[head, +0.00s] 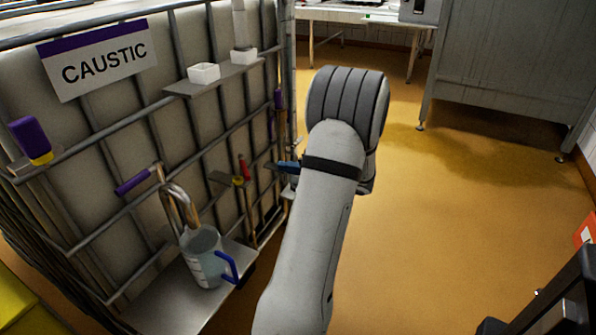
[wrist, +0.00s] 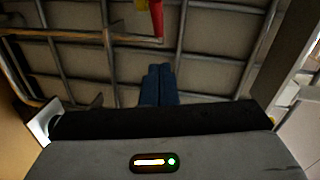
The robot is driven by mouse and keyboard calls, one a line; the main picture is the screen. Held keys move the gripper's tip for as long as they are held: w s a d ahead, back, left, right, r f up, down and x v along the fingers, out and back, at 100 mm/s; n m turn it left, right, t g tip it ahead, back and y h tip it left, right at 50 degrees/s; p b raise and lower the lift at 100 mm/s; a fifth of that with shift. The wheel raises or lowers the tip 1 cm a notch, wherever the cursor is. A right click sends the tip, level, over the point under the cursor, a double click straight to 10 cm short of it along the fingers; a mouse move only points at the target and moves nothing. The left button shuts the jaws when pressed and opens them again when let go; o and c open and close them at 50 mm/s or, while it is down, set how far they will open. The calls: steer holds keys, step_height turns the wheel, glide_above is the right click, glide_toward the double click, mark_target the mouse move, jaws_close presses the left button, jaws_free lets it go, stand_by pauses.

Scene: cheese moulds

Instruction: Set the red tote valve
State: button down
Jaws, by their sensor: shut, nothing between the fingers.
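The red valve handle (head: 244,168) stands roughly upright on a yellow fitting (head: 238,181) on the caged tote marked CAUSTIC. In the wrist view the red handle (wrist: 157,18) shows at the top edge, just beyond my fingertips, with a little yellow beside it. My gripper (head: 280,165) is to the right of the handle in the head view, its blue fingers pointing at it with a gap between. In the wrist view the blue fingers (wrist: 158,72) are together and empty. My forearm and wrist hide part of my gripper in the head view.
A purple-handled tap (head: 133,181) and a clear jug (head: 203,258) on a metal shelf (head: 170,300) are at the left. A small shelf (head: 215,76) holds white containers above the valve. Cage bars surround the valve. Open yellow floor (head: 450,220) lies to the right.

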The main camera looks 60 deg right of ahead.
mark_target(245, 172)
steer(key=w+a+f+b, duration=0.1)
steer(key=w+a, duration=0.2)
steer(key=w, duration=0.4)
steer(key=shift+a+f+b, duration=0.25)
steer(key=shift+a+b, duration=0.05)
steer(key=shift+a+f+b, duration=0.1)
steer(key=shift+a+b, duration=0.1)
steer(key=shift+b, duration=0.15)
